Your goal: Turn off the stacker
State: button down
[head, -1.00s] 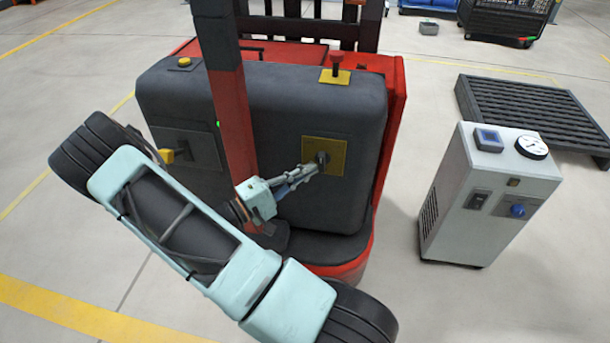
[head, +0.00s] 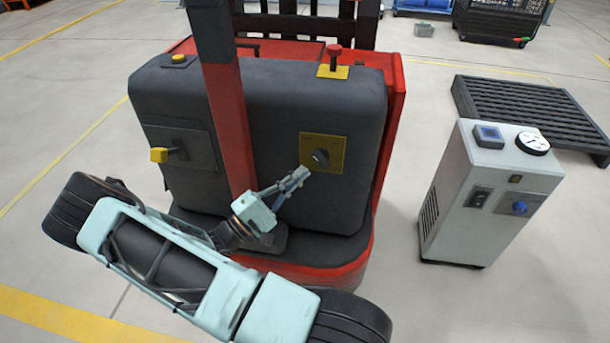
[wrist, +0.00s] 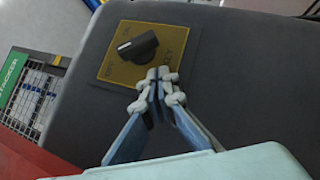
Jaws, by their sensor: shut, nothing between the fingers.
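The red and dark grey stacker (head: 330,205) stands in front of me. On its dark cover is a yellow plate (head: 334,144) with a black rotary knob (head: 320,157). In the wrist view my fingertips (wrist: 160,78) are together over the plate's lower right edge.
A red mushroom button (head: 334,56) stands on the stacker's top, and a yellow-handled lever (head: 160,154) is on its left panel. The red mast (head: 230,120) rises beside my arm. A grey cabinet (head: 488,195) stands right; a black pallet (head: 530,110) lies behind it.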

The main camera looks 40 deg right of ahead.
jog(key=p+v, duration=0.2)
jog(key=v, duration=0.8)
jog(key=shift+w+a+f, duration=0.15)
jog(key=shift+w+f, duration=0.05)
jog(key=shift+f, duration=0.15)
